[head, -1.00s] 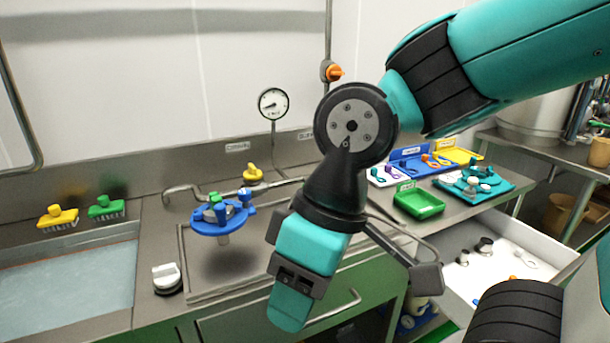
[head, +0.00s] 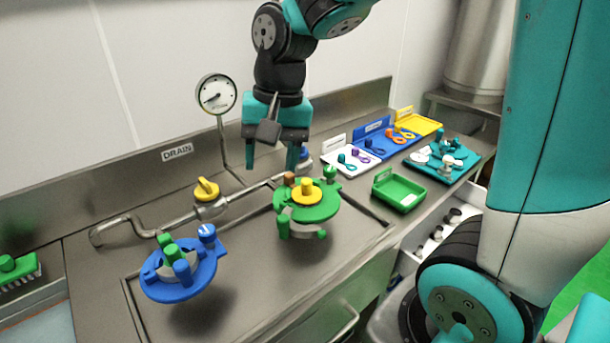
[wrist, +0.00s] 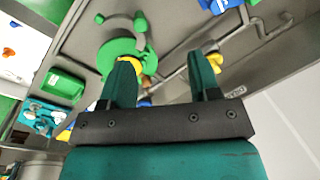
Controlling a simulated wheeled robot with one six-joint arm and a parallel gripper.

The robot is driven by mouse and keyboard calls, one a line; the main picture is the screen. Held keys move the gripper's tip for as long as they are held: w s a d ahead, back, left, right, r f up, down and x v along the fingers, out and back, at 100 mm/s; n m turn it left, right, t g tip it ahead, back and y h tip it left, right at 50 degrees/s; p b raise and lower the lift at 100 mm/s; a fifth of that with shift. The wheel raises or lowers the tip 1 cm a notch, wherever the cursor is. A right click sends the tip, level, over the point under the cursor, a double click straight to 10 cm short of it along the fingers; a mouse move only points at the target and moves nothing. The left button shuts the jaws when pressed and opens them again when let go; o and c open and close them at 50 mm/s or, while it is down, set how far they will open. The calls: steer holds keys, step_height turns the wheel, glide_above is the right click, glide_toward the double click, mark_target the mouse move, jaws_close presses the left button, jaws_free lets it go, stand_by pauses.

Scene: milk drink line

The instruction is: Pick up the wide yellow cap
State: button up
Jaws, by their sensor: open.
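A wide yellow cap (head: 306,189) sits on top of the round green fixture (head: 325,208) over the steel counter. My gripper (head: 272,168) is open and empty, pointing down, above and behind the cap in the head view. In the wrist view the cap (wrist: 133,63) is partly hidden behind the left finger of my gripper (wrist: 162,65), on the green fixture (wrist: 112,55). I see no contact with it in the head view.
A blue fixture (head: 190,288) with green and blue caps stands at the front left. A yellow valve handle (head: 206,188) sits on the pipe behind. A green tray (head: 399,204), small coloured tool trays and a teal mat (head: 463,160) lie to the right.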

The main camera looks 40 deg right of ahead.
steer(key=w+d+r+m+h+p, duration=0.1)
steer(key=w+d+m+p, duration=0.1)
steer(key=w+d+m, duration=0.35)
steer(key=w+d+r+m+h+p, duration=0.1)
steer(key=w+d+m, duration=0.1)
steer(key=d+m, duration=0.5)
steer(key=p, duration=0.2)
glide_above(306, 181)
steer(key=shift+n+g, duration=0.25)
steer(key=shift+g, duration=0.05)
steer(key=f, duration=1.1)
steer(key=shift+w+d+f, duration=0.15)
steer(key=shift+d+f, duration=0.1)
steer(key=shift+f, duration=0.15)
steer(key=shift+a+f+p, duration=0.2)
steer(key=shift+f+p, duration=0.75)
steer(key=shift+f, duration=1.85)
jaws_close()
